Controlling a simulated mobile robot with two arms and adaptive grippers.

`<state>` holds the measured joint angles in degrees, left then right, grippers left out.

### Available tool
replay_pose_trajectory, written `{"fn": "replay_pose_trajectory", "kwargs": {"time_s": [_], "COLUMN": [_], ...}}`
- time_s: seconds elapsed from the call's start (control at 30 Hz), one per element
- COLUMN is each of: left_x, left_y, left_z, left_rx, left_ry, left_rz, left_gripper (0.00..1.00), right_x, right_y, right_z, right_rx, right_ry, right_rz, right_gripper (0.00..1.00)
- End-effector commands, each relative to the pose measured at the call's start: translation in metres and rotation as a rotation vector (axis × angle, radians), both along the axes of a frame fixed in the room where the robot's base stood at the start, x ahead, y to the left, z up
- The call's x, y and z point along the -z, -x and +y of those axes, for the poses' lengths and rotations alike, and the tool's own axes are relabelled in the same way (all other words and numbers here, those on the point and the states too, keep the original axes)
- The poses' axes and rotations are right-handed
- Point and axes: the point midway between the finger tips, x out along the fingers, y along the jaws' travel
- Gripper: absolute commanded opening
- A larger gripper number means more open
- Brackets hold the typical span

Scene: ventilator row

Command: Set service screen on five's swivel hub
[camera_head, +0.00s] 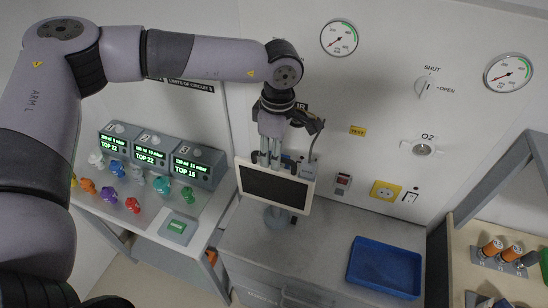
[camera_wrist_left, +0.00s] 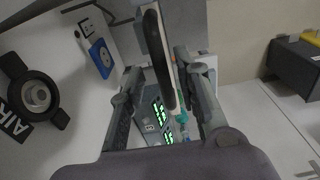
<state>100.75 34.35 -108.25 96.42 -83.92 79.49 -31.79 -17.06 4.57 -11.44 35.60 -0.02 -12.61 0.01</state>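The service screen (camera_head: 275,187) is a dark panel in a pale frame, upright and slightly tilted above the grey counter. My left gripper (camera_head: 269,160) reaches down to its top edge from above and appears shut on it. In the left wrist view the screen (camera_wrist_left: 160,60) shows nearly edge-on between the two fingers (camera_wrist_left: 160,78). A grey round post and base (camera_head: 277,217), likely the swivel hub, stands on the counter directly below the screen. The screen hides the hub's top, so I cannot tell whether they touch. My right gripper is not in view.
A blue tray (camera_head: 385,268) lies on the counter (camera_head: 325,245) to the right. Several units with green displays (camera_head: 153,152) and coloured knobs stand on the left. The wall behind carries gauges (camera_head: 339,38), a valve and a yellow socket (camera_head: 385,191). A wooden rack (camera_head: 456,245) stands far right.

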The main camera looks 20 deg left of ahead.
Motion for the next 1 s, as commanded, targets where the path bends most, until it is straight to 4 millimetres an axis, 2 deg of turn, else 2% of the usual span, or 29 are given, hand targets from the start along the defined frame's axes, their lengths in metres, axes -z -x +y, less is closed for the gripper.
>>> {"fn": "replay_pose_trajectory", "kwargs": {"time_s": [0.27, 0.87, 1.0], "left_x": [0.0003, 0.0001, 0.0001], "left_y": [0.0001, -0.0031, -0.0031], "left_z": [-0.0001, -0.0001, -0.0001], "left_rx": [0.001, 0.000, 0.000], "left_ry": [0.000, 0.000, 0.000], "left_rz": [0.000, 0.000, 0.000], "left_gripper": [0.30, 0.30, 0.21], "right_x": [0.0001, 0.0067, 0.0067], "right_y": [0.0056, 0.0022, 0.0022], "right_z": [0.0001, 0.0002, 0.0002], "right_rx": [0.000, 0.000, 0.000], "right_ry": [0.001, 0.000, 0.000], "right_rz": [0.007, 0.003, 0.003], "right_gripper": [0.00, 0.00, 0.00]}}
